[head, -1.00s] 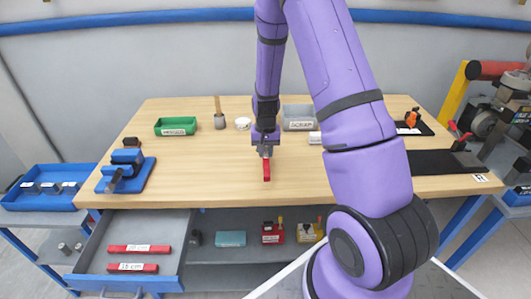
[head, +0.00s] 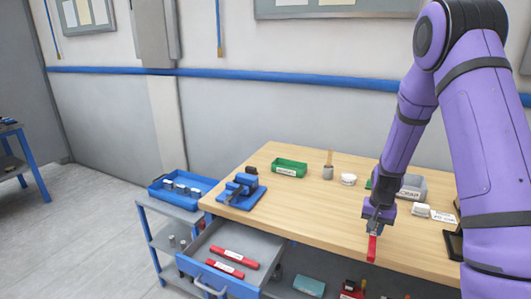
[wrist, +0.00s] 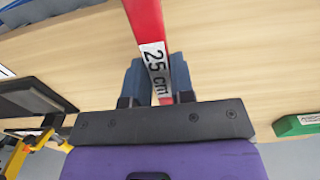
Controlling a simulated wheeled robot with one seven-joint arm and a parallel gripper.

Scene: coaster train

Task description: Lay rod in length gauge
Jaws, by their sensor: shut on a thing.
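My gripper (head: 375,226) is shut on a red rod (head: 372,249), held over the front part of the wooden bench. In the wrist view the red rod (wrist: 146,22) sits between the jaws (wrist: 157,80) and its white label reads "25 cm". Two more red rods with white labels, the upper rod (head: 235,258) and the lower rod (head: 225,269), lie in the open grey drawer (head: 206,245) at the bench's left. I cannot tell for certain which thing is the length gauge; a blue fixture (head: 241,190) stands on the bench's left end.
A green bin (head: 289,167), a cup with a brush (head: 328,171), a white round tub (head: 348,179) and a grey scrap bin (head: 411,187) stand along the back. A blue tray (head: 183,192) is on a side stand. The bench's middle is clear.

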